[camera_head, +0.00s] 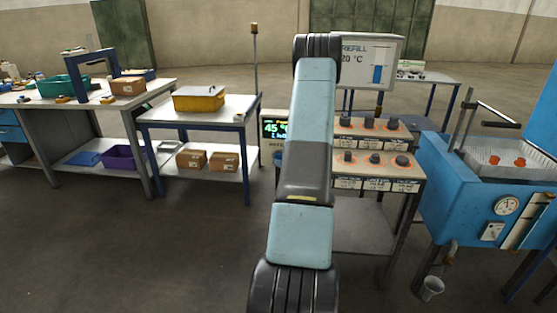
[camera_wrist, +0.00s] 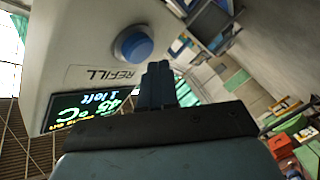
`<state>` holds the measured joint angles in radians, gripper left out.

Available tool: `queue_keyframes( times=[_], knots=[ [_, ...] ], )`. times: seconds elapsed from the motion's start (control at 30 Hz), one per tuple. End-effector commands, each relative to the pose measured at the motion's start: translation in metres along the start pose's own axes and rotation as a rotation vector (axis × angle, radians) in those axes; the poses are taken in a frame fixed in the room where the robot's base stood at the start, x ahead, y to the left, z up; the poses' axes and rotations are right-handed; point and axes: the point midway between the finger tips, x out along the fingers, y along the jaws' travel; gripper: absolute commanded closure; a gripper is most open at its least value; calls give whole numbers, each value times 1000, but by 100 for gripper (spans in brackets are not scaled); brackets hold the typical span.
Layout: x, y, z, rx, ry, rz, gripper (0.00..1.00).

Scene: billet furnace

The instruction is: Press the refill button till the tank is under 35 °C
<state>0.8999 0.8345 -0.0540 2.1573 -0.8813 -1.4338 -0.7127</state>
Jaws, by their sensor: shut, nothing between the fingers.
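The round blue refill button (camera_wrist: 137,47) sits in a dark ring on a pale housing in the wrist view, beside the printed word REFILL (camera_wrist: 98,74). My gripper (camera_wrist: 158,68) is shut and empty. Its fingertips appear just beside the button in the picture; I cannot tell the gap in depth. A green-lit display (camera_wrist: 88,110), upside down in the wrist view, reads about 45 °C and "1 left". The display also shows in the head view (camera_head: 275,128), reading 45.
A sign (camera_head: 376,63) with REFILL, "20 °C" and a blue bar is partly behind my arm. A blue tank-like unit (camera_head: 450,190) with a gauge is at right. Tables with boxes stand left; the floor at front left is clear.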

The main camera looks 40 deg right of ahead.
Motion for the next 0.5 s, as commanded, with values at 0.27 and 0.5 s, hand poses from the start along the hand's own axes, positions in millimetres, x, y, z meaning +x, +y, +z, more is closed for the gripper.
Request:
queue_keyframes(
  times=[0.27, 0.5],
  knots=[
    [4, 4, 3, -1, 1, 1, 100],
    [5, 6, 4, 0, 0, 0, 100]
  ],
)
